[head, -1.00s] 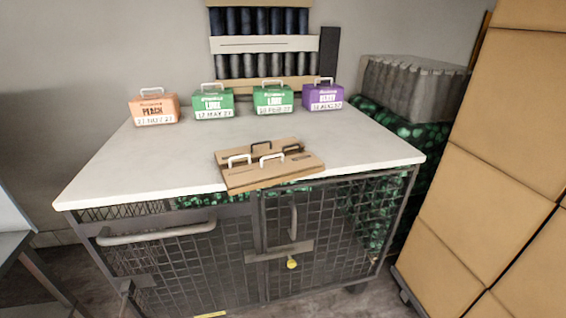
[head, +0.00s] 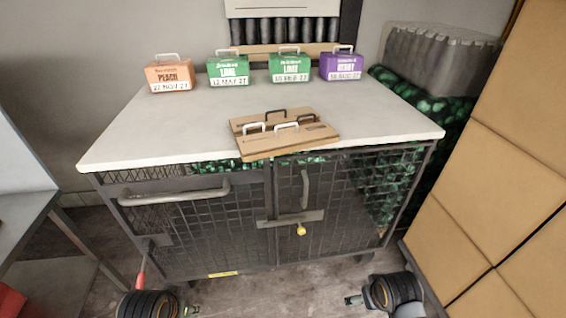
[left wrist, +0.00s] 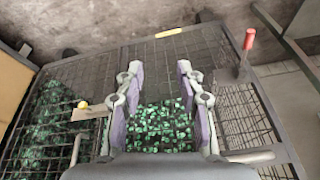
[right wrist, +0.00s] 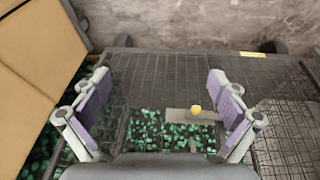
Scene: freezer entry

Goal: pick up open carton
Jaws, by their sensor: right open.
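Brown flat cardboard with several upright handles, seemingly the open carton (head: 262,147), lies at the front edge of the white tabletop. It has white handles in front and a dark one behind; I cannot tell whether it is one piece or two. My two arms show only partly at the bottom of the head view, below and in front of the cabinet, well apart from the carton. In the left wrist view my left gripper (left wrist: 160,72) is open and empty, its fingers moderately apart. In the right wrist view my right gripper (right wrist: 160,80) is wide open and empty. Neither wrist view shows the carton.
Orange (head: 170,75), green (head: 228,70) and purple (head: 342,66) labelled boxes stand along the tabletop's back. The mesh cabinet (head: 220,225) has handles and a yellow knob (head: 301,230). Stacked large boxes (head: 480,190) border the right; a metal table (head: 25,215) stands left. The tabletop's left is clear.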

